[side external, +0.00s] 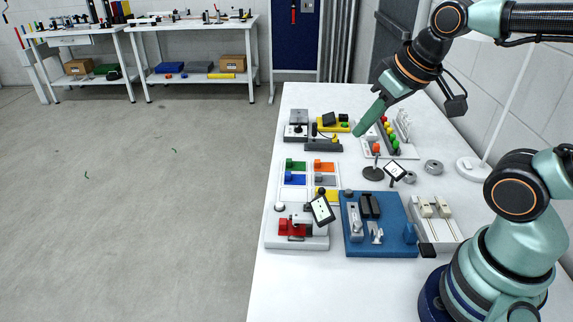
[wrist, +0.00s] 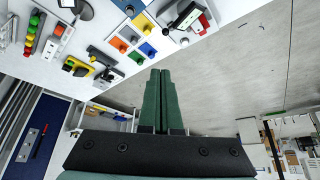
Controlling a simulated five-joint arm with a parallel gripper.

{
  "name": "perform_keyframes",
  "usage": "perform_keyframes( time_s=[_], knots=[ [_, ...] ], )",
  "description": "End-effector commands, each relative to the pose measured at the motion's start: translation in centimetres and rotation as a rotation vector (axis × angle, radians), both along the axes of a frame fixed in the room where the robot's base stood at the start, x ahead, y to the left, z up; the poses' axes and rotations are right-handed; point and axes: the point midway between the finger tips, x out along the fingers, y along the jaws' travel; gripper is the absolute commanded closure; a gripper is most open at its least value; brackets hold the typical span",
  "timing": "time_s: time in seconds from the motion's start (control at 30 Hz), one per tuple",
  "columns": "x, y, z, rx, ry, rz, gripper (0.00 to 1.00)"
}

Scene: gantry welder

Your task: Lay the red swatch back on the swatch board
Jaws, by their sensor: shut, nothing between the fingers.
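The swatch board (side external: 310,182) lies on the white table in the side view, bearing green, orange, blue, grey and yellow swatches; its front-left place looks bare white. It also shows in the wrist view (wrist: 126,44). The red swatch (side external: 288,229) is in front of the board, on the white base of a small instrument, partly under its grey arm. Red also shows there in the wrist view (wrist: 204,21). My gripper (side external: 359,133) is shut and empty, raised above the back of the table, behind and right of the board. Its green fingers (wrist: 160,72) meet in the wrist view.
A tilted screen (side external: 322,209) stands beside the instrument near the board's front. A blue tray (side external: 384,248) with tools lies to the right. Yellow and grey devices (side external: 323,145) stand behind the board, and a rack of coloured balls (side external: 388,137) is near my gripper.

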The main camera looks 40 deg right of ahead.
Motion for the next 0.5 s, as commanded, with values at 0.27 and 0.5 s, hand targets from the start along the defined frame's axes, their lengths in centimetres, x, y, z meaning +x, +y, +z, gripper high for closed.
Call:
perform_keyframes(
  time_s=[0.27,0.5],
  knots=[
    [0.7,0.7,-0.1,-0.014,0.035,0.049,0.4],
    [3.9,3.5,-1.4,-0.074,0.173,0.26,0.4]
  ],
)
